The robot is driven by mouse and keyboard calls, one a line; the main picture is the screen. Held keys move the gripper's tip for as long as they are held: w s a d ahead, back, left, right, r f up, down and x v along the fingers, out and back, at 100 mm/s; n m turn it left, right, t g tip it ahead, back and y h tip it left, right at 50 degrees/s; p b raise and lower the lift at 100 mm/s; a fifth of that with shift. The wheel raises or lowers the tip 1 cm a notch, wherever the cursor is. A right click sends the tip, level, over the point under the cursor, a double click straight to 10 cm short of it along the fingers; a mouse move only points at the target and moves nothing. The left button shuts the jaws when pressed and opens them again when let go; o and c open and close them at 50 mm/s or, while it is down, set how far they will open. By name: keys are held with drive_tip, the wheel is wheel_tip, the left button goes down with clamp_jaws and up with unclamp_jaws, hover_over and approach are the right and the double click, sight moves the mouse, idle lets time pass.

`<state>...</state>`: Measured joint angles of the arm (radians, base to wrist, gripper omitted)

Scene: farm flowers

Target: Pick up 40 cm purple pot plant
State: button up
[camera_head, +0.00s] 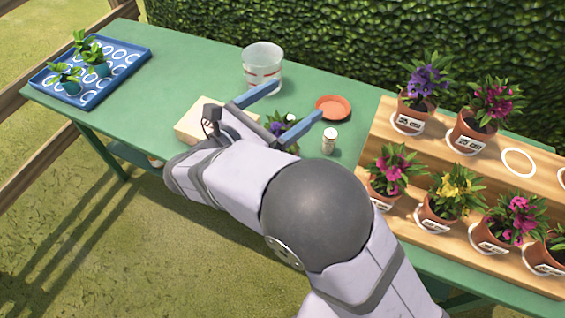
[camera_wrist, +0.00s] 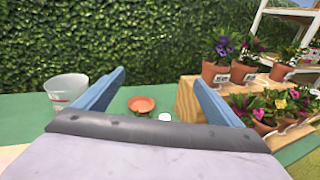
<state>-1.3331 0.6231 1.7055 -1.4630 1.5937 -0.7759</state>
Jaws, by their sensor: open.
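A purple-flowered plant (camera_head: 280,125) shows partly between my gripper's blue fingers in the head view; its pot is hidden by my arm, and I cannot tell how far below the fingers it is. Another purple plant in a terracotta pot (camera_head: 416,108) stands on the upper step of the wooden stand, also in the wrist view (camera_wrist: 217,71).
An orange saucer (camera_head: 334,107), a small white bottle (camera_head: 329,140), a clear bucket (camera_head: 262,70) and a wooden block (camera_head: 192,126) are near my gripper. A blue tray (camera_head: 125,67) holds seedlings. The wooden stand (camera_head: 388,117) holds several potted flowers and has an empty white ring (camera_head: 518,153).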

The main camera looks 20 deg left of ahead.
drive_tip(key=s+a+n+t+y, duration=0.2)
drive_tip(key=a, duration=0.2)
drive_tip(key=shift+m+g+h, duration=0.3)
drive_tip(key=shift+g+h, duration=0.1)
drive_tip(key=f, duration=1.2)
drive_tip(key=d+f, duration=0.1)
drive_tip(key=f, duration=0.5)
drive_tip(key=shift+w+f, duration=0.15)
drive_tip(key=shift+f, duration=0.1)
drive_tip(key=shift+p+x, duration=1.05)
drive_tip(key=shift+x, duration=2.65)
drive_tip(key=c, duration=1.5)
drive_tip(key=shift+r, duration=0.1)
drive_tip(key=shift+r+b, duration=0.4)
drive_tip(key=shift+r, duration=4.5)
